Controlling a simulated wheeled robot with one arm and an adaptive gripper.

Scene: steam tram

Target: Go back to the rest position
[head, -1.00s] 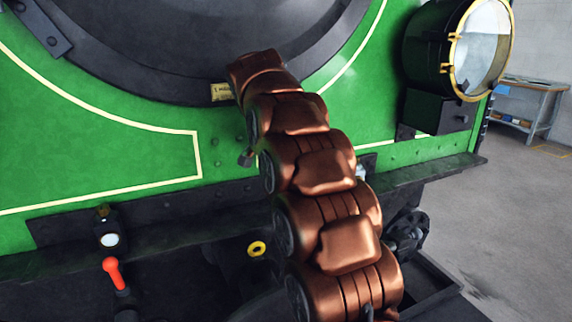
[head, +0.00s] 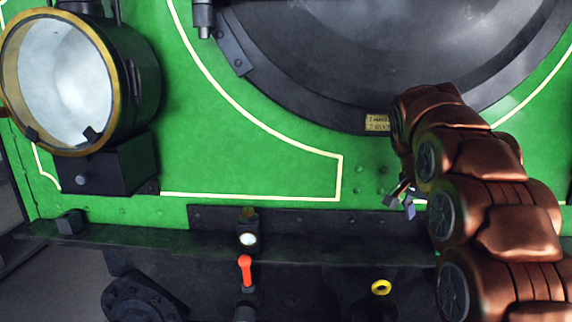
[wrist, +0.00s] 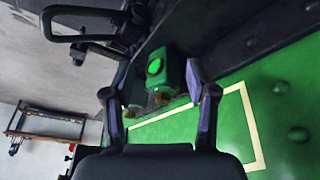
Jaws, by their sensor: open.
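My bronze arm reaches up along the right of the head view, in front of the green tram front (head: 255,120). My gripper (head: 401,196) shows small and dark beside the arm, partly hidden by it, near the dark ledge. In the wrist view my gripper (wrist: 160,88) is open, its two fingers spread apart. A small green box (wrist: 172,72) with a bright green round face appears between and beyond the fingers. I cannot tell how far it is from them, and its lower part is partly hidden.
A large round lamp (head: 70,85) juts out at the left. A red-handled lever (head: 246,270), a small white gauge (head: 248,239) and a yellow ring (head: 381,287) sit low on the front. A workbench (wrist: 45,125) stands far off on open floor.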

